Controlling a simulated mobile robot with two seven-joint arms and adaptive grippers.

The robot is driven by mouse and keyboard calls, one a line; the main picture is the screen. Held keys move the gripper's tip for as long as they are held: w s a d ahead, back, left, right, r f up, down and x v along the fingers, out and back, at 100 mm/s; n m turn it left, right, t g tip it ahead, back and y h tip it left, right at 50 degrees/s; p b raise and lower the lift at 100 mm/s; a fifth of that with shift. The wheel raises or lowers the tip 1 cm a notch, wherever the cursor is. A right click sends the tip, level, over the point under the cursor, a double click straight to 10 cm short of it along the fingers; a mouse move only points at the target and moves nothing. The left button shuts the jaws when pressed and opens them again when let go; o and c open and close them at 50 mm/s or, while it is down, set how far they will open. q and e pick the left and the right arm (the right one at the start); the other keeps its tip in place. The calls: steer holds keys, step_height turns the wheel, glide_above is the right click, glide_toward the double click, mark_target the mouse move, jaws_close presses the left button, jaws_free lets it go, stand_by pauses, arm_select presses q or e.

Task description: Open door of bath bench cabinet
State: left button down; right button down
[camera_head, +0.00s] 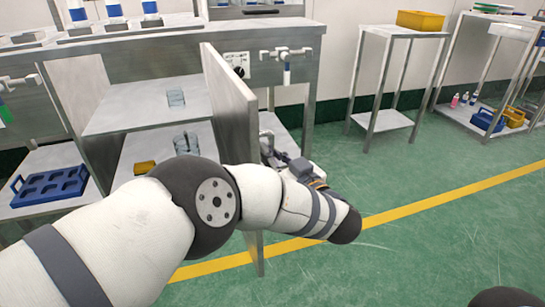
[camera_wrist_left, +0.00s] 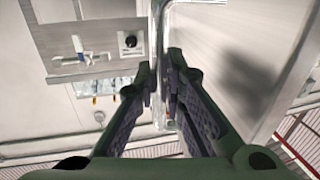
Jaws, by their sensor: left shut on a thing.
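The bath bench cabinet (camera_head: 180,45) is a grey metal bench with shelves inside. Its door (camera_head: 232,105) stands swung out from the front, seen nearly edge-on, so the interior shows. My left arm reaches across in front of the door's lower part. My left gripper (camera_head: 275,153) is on the door's right side, partly hidden by the door and my wrist. In the left wrist view, the gripper (camera_wrist_left: 164,85) is shut on the upright metal door handle (camera_wrist_left: 159,45), with the door panel (camera_wrist_left: 225,50) to its right. My right gripper is not in view.
Glass beakers (camera_head: 185,142) and a small yellow tray (camera_head: 144,167) are inside the cabinet. A blue rack (camera_head: 50,187) sits on a low shelf at left. A side table (camera_head: 385,120) with a yellow bin (camera_head: 420,20) stands behind right. Green floor at right is clear.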

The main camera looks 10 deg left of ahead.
arm_select(q)
steer(key=shift+w, duration=0.1)
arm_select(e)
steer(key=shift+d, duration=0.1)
arm_select(q)
steer(key=c, duration=1.7)
jaws_free()
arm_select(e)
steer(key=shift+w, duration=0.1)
arm_select(q)
steer(key=shift+o, duration=0.2)
